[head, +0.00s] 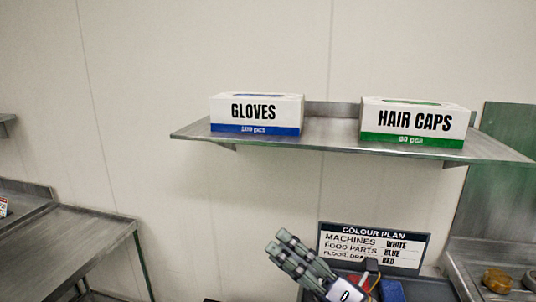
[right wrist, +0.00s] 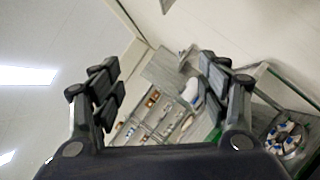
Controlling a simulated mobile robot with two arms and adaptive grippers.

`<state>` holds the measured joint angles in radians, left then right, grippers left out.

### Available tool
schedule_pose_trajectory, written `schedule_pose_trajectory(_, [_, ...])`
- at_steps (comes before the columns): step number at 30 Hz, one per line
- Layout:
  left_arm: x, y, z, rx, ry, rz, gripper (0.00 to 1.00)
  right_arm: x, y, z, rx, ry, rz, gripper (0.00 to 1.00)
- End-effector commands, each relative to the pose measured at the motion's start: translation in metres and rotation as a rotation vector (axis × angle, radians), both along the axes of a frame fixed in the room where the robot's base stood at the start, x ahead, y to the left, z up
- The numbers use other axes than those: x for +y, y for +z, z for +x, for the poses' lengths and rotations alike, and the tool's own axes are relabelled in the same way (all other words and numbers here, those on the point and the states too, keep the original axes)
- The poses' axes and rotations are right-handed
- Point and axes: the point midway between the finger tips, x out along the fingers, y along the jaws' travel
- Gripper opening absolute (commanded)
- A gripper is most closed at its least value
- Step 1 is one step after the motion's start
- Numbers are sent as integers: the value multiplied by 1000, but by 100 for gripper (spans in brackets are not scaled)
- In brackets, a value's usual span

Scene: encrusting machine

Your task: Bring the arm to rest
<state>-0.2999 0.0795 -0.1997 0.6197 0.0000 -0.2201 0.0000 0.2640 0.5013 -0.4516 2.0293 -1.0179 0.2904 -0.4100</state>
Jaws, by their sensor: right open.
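My right gripper (head: 290,258) rises from the bottom edge of the head view, right of centre, below the wall shelf and in front of the colour plan sign. In the right wrist view its two dark fingers stand wide apart (right wrist: 158,85), open, with nothing between them. It is held in the air, apart from the shelf. Most of the right arm is out of the head view. My left gripper and arm do not show.
A steel wall shelf (head: 330,147) holds a GLOVES box (head: 256,115) and a HAIR CAPS box (head: 414,122). A COLOUR PLAN sign (head: 373,246) stands behind the gripper. A steel table (head: 70,250) is at left. Brown round objects (head: 497,280) lie at lower right.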

Motion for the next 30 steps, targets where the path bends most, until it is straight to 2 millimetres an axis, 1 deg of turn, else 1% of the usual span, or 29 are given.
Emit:
schedule_pose_trajectory(1, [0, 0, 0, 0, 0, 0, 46, -14, 0, 5, 84, -51, 111, 69])
schedule_pose_trajectory(4, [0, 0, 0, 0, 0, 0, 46, -47, -6, 18, 253, -164, 317, 69])
schedule_pose_trajectory(5, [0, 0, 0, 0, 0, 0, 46, -57, -11, 21, 307, -198, 377, 69])
schedule_pose_trajectory(7, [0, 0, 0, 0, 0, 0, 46, -83, -27, 27, 436, -280, 511, 69])
schedule_pose_trajectory(8, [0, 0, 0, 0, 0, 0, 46, -93, -37, 28, 494, -315, 567, 69])
schedule_pose_trajectory(9, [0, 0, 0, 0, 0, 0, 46, -107, -51, 29, 570, -364, 641, 69])
schedule_pose_trajectory(11, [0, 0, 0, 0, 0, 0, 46, -127, -76, 26, 687, -438, 744, 69])
schedule_pose_trajectory(12, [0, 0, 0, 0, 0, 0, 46, -139, -94, 23, 768, -489, 811, 69])
schedule_pose_trajectory(14, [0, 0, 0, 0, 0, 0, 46, -154, -122, 14, 884, -563, 902, 69])
schedule_pose_trajectory(15, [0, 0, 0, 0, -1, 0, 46, -164, -142, 7, 962, -614, 960, 69])
schedule_pose_trajectory(17, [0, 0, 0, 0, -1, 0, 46, -175, -172, -8, 1078, -689, 1038, 69])
schedule_pose_trajectory(18, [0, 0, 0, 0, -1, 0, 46, -181, -191, -21, 1154, -741, 1086, 69])
schedule_pose_trajectory(20, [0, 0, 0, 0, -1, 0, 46, -187, -220, -42, 1270, -818, 1155, 69])
schedule_pose_trajectory(21, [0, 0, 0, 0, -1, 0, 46, -190, -239, -58, 1346, -872, 1196, 69])
schedule_pose_trajectory(23, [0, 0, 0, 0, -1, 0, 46, -192, -264, -84, 1459, -950, 1251, 69])
schedule_pose_trajectory(24, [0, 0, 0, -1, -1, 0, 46, -193, -278, -101, 1528, -1000, 1281, 69])
schedule_pose_trajectory(26, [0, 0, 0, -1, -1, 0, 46, -192, -297, -128, 1630, -1071, 1319, 69])
schedule_pose_trajectory(27, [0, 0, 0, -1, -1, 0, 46, -190, -307, -145, 1690, -1116, 1339, 69])
schedule_pose_trajectory(29, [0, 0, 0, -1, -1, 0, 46, -188, -320, -171, 1774, -1181, 1366, 69])
schedule_pose_trajectory(30, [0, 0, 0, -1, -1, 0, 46, -185, -328, -188, 1830, -1222, 1377, 69])
